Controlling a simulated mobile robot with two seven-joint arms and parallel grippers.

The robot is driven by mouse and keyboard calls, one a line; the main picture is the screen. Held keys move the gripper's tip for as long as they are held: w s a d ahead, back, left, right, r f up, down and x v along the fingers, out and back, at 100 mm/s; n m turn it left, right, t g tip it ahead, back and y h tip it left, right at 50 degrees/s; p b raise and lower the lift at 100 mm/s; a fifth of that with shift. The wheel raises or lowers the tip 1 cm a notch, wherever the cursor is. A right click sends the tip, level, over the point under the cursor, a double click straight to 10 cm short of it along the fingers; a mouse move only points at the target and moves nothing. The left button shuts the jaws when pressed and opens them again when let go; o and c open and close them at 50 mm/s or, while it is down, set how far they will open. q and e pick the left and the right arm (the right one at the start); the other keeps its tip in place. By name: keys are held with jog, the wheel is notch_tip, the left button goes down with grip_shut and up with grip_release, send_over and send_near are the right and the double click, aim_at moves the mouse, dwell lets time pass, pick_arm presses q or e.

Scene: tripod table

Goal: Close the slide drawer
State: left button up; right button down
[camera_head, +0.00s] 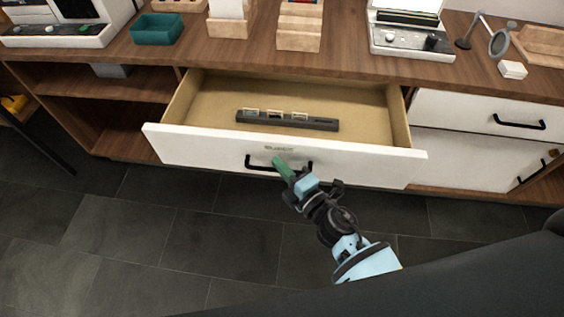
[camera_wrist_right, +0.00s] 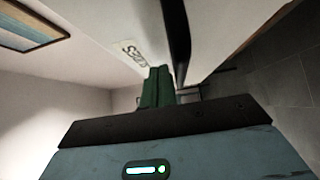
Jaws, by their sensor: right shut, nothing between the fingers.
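The slide drawer (camera_head: 190,149) is pulled well out of the wooden desk in the head view. It has a white front, a black bar handle and a small label above the handle. A dark bar with several small vials (camera_head: 287,119) lies inside it. My right gripper (camera_head: 279,162) has its green fingers shut and empty, at the drawer front beside the handle (camera_head: 262,168). The right wrist view shows the fingers (camera_wrist_right: 158,86) close to the white front, near the label (camera_wrist_right: 133,53) and the dark handle (camera_wrist_right: 178,45). Whether they touch the front I cannot tell. My left gripper is out of view.
The desk top (camera_head: 340,59) holds a teal tray (camera_head: 157,29), wooden racks (camera_head: 299,38) and a white instrument (camera_head: 408,40). Closed white drawers (camera_head: 480,110) are at the right, open shelves at the left. The tiled floor (camera_head: 120,225) in front is clear.

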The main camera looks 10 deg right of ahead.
jog(key=shift+w+d, duration=0.15)
jog(key=shift+w, duration=0.25)
jog(key=shift+w, duration=0.1)
